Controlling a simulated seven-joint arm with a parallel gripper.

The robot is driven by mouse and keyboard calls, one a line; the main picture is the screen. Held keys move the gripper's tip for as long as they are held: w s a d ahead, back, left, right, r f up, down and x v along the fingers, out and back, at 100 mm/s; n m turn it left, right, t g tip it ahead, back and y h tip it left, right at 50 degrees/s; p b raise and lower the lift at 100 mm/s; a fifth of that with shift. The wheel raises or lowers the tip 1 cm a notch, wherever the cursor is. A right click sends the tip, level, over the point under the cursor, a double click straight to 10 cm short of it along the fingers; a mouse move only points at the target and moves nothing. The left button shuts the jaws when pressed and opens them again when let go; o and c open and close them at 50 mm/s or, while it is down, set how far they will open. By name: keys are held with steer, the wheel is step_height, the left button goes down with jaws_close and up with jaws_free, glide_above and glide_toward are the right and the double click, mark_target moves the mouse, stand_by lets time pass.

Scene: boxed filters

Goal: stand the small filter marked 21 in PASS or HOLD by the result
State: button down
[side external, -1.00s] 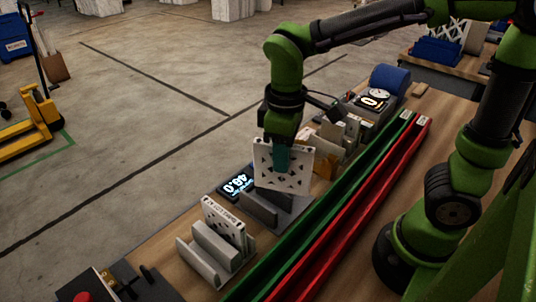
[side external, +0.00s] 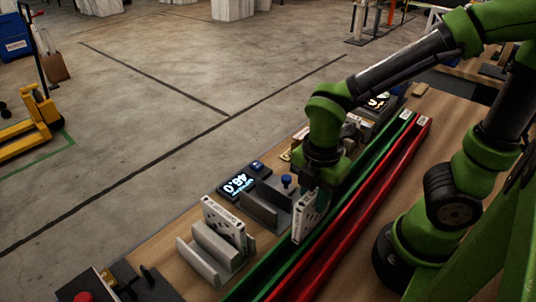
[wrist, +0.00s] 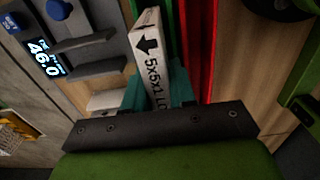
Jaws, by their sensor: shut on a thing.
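My gripper (side external: 320,188) is shut on a small white-framed filter (side external: 306,222). In the wrist view the teal fingers (wrist: 158,92) pinch the filter (wrist: 150,58), whose edge shows an arrow and "5x5x1" print. No 21 is readable on it. The filter is upright, beside the grey slotted fixture (side external: 262,207) and at the green channel (side external: 352,180). I cannot tell whether it touches the channel. The red channel (side external: 372,185) runs parallel on the right. Their end labels are too small to read. The display (side external: 238,183) reads 46.0, also in the wrist view (wrist: 44,60).
Another white filter (side external: 224,222) stands in a grey rack (side external: 205,256) at the front left. A blue knob (side external: 287,181) stands by the fixture. A red button (side external: 83,297) is at the near corner. Visible stretches of both channels are empty.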

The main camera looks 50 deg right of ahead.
mark_target(312, 211)
steer(key=shift+f, duration=2.15)
steer(key=shift+f, duration=0.2)
steer(key=c, duration=0.9)
jaws_free()
